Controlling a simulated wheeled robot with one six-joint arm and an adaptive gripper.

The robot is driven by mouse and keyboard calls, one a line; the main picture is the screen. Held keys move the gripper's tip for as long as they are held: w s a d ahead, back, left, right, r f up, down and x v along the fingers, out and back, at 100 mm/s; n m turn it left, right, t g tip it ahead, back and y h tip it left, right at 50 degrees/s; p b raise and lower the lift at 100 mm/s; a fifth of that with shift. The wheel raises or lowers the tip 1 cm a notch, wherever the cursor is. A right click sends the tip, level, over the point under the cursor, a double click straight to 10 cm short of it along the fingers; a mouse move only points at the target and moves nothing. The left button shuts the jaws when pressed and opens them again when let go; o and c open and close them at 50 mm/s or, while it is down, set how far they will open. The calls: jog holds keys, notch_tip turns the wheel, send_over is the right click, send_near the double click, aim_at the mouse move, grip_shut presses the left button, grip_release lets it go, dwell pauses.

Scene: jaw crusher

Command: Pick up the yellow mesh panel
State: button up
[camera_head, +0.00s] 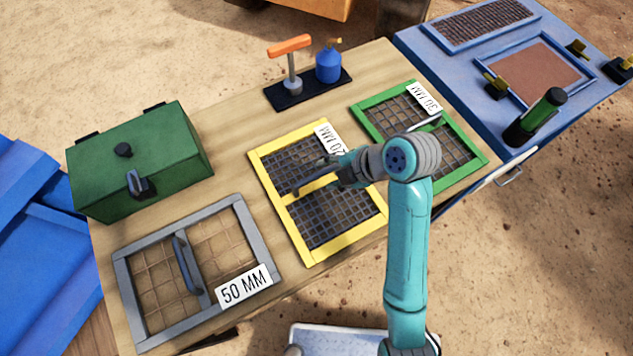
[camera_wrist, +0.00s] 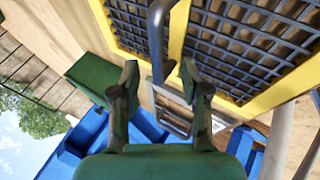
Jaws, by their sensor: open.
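The yellow mesh panel (camera_head: 347,242) lies on the wooden table between a grey panel and a green one, with a "20 MM" label at its far edge. It has dark mesh and a dark bar handle on its middle crossbar. My gripper (camera_head: 328,168) is over the panel, close to the handle, and partly hides it. In the wrist view the yellow frame (camera_wrist: 176,30) and the blue-grey handle (camera_wrist: 158,42) show. The two fingers of my gripper (camera_wrist: 160,82) are apart, with the handle's end in line with the gap. I cannot tell whether they touch it.
The grey 50 MM panel (camera_head: 259,246) lies left and the green 30 MM panel (camera_head: 468,178) right. A green box (camera_head: 140,165) stands at the left. A black tray (camera_head: 302,94) holds an orange-handled tool and a blue bottle (camera_head: 328,66). A blue bench (camera_head: 480,85) adjoins at right.

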aim_at(319, 175)
jog(key=x, duration=0.5)
jog(key=shift+a+r, duration=0.1)
jog(key=shift+a, duration=0.05)
grip_shut()
jog(key=shift+r, duration=0.1)
